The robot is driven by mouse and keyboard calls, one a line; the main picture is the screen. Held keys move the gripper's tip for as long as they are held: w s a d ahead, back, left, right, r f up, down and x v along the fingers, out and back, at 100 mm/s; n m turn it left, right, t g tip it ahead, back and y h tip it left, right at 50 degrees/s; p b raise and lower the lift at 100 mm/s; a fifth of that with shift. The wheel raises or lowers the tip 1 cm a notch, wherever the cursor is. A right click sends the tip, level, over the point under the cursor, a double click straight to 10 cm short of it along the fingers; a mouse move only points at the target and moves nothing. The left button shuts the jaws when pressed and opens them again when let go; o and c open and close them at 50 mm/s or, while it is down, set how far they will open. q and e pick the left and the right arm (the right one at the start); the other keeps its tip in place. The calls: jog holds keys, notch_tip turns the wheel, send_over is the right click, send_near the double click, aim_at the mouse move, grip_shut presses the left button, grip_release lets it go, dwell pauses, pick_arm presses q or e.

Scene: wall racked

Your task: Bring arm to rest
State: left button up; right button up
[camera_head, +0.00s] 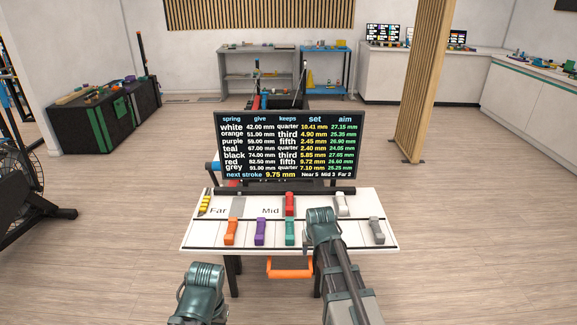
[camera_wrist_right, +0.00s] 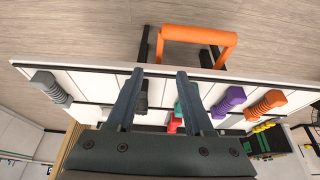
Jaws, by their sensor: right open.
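My right gripper (camera_head: 322,216) is over the front right part of the white table (camera_head: 390,243). In the right wrist view its two fingers (camera_wrist_right: 158,75) are apart with nothing held between them. A dark block (camera_wrist_right: 141,98) shows beyond them, and a teal block (camera_wrist_right: 182,108) is partly hidden by one finger. My left arm's end (camera_head: 201,280) is low at the front left, off the table, and its fingers cannot be made out.
Orange (camera_head: 231,231), purple (camera_head: 260,231) and grey (camera_head: 377,231) blocks stand along the table's front row. Red (camera_head: 290,204) and white (camera_head: 341,204) ones stand behind. A screen (camera_head: 290,146) rises at the back. An orange handle (camera_head: 290,268) sticks out below the front edge.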

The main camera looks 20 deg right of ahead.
jog(key=s+a+n+g+p, duration=0.2)
jog(key=s+a+n+g, duration=0.2)
jog(key=s+a, duration=1.5)
jog(key=a+r+n, duration=0.1)
jog(key=a+n, duration=0.1)
jog(key=n, duration=0.1)
jog(key=shift+g, duration=0.3)
